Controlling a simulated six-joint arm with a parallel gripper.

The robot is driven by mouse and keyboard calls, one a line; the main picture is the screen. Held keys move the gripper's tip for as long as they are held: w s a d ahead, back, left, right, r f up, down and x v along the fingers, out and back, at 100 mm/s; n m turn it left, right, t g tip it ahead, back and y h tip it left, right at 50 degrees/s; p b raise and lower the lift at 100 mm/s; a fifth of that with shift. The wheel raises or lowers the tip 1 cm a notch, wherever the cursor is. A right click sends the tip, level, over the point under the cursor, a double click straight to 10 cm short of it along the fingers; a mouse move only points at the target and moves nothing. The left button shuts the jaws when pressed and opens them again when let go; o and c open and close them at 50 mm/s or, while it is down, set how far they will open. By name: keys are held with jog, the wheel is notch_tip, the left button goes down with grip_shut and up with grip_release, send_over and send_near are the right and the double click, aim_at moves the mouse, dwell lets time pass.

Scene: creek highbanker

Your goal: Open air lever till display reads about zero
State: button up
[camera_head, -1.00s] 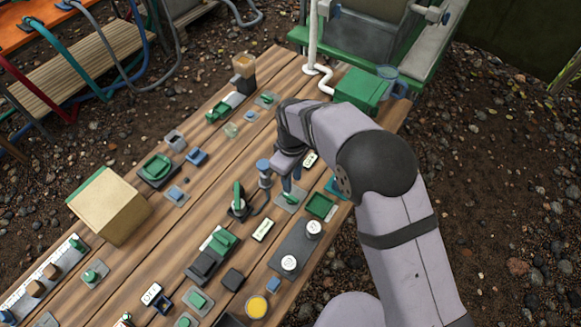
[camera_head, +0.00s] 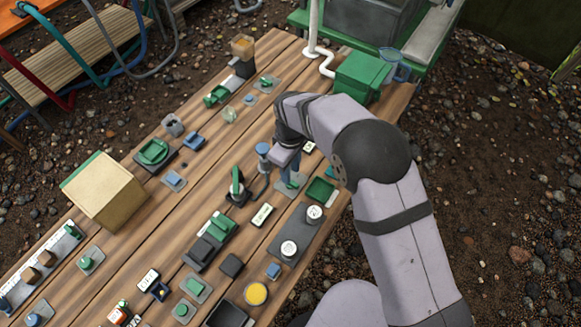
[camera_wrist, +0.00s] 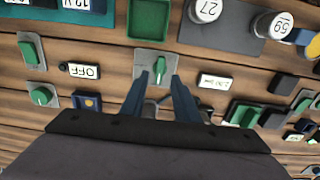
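A green lever (camera_wrist: 157,62) on a small grey plate stands just beyond my fingertips in the wrist view; I take it to be the air lever. In the head view its plate (camera_head: 293,187) is partly hidden by my gripper (camera_head: 290,178). My two blue fingers are apart with a gap between them, and my gripper (camera_wrist: 160,77) holds nothing. The fingertips are close around the lever's near end; I cannot tell if they touch it. A small white display (camera_wrist: 214,82) lies right of the lever, also seen in the head view (camera_head: 262,215); its digits are too small to read surely.
Right of the lever, a dark plate (camera_wrist: 232,35) carries two round dials. A green tray (camera_wrist: 149,19) lies beyond it. A display reading OFF (camera_wrist: 84,71) and other green levers (camera_wrist: 31,52) are to the left. A black upright fitting with a green handle (camera_head: 236,186) stands nearby.

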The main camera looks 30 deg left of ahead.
jog(key=shift+f+b, duration=1.2)
jog(key=shift+f, duration=1.15)
jog(key=shift+c, duration=0.3)
jog(key=c, duration=0.5)
jog(key=m, duration=0.4)
jog(key=shift+p, duration=0.3)
jog(key=shift+m, duration=1)
